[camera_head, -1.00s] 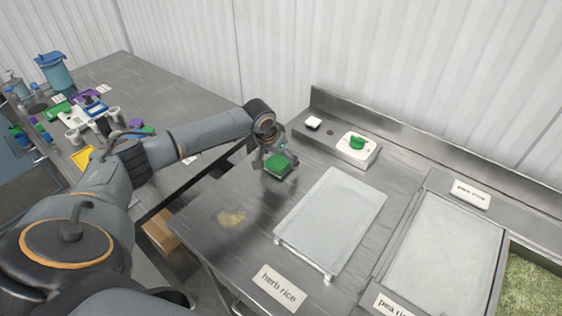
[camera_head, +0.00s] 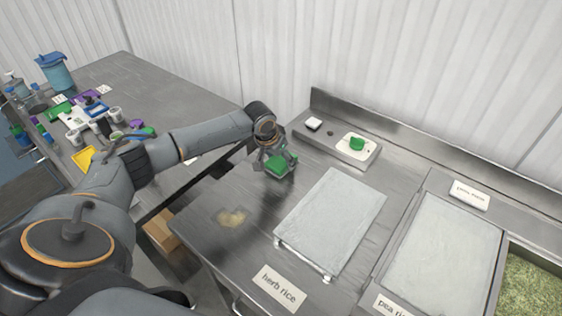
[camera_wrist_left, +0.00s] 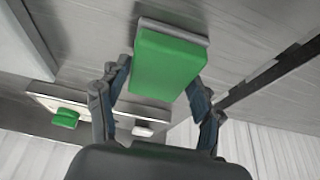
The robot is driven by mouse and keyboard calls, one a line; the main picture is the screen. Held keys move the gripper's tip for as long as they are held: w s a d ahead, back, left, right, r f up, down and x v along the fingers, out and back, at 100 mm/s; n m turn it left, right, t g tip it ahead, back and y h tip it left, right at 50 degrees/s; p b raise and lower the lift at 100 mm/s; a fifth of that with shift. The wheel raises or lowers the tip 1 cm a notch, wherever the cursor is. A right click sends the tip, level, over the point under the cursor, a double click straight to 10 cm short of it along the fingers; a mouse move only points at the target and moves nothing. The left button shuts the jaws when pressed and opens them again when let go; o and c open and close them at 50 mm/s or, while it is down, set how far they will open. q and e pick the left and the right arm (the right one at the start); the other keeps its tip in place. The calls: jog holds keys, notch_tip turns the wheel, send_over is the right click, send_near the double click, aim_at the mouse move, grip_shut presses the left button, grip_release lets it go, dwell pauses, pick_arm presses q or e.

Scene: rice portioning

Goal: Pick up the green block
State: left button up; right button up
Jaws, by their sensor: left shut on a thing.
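The green block (camera_head: 280,166) is between the fingers of my left gripper (camera_head: 276,160) above the steel counter, just left of the white tray. In the left wrist view the green block (camera_wrist_left: 168,62) has a grey edge along its far side, and the fingers of my left gripper (camera_wrist_left: 158,85) press on its two sides. The left gripper is shut on it. Whether the block touches the counter is hard to tell. My right gripper is not in view.
A white tray (camera_head: 331,220) lies on the counter (camera_head: 205,240), with a "herb rice" label (camera_head: 279,289) in front. A white box with a green knob (camera_head: 357,143) stands at the back. Another tray (camera_head: 442,250) and a bin of green grains (camera_head: 531,290) are right. A yellowish patch (camera_head: 231,217) marks the counter.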

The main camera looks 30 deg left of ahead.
pick_arm(q)
jog(key=shift+r+b, duration=0.15)
jog(key=shift+b, duration=0.25)
notch_tip(320, 180, up, 2)
jog(key=shift+w+r+b, duration=0.15)
jog(key=shift+b, duration=0.5)
jog(key=s+r, duration=0.1)
jog(key=s+d+r, duration=0.1)
jog(key=r, duration=0.1)
jog(key=s+r+b, duration=0.1)
jog(key=r, duration=0.1)
jog(key=shift+s+d+r, duration=0.25)
jog(key=shift+s, duration=0.15)
jog(key=s+d+r+b, duration=0.2)
jog(key=s+d+r, duration=0.2)
jog(key=s, duration=0.5)
jog(key=shift+s+r, duration=0.2)
jog(key=shift+r, duration=0.5)
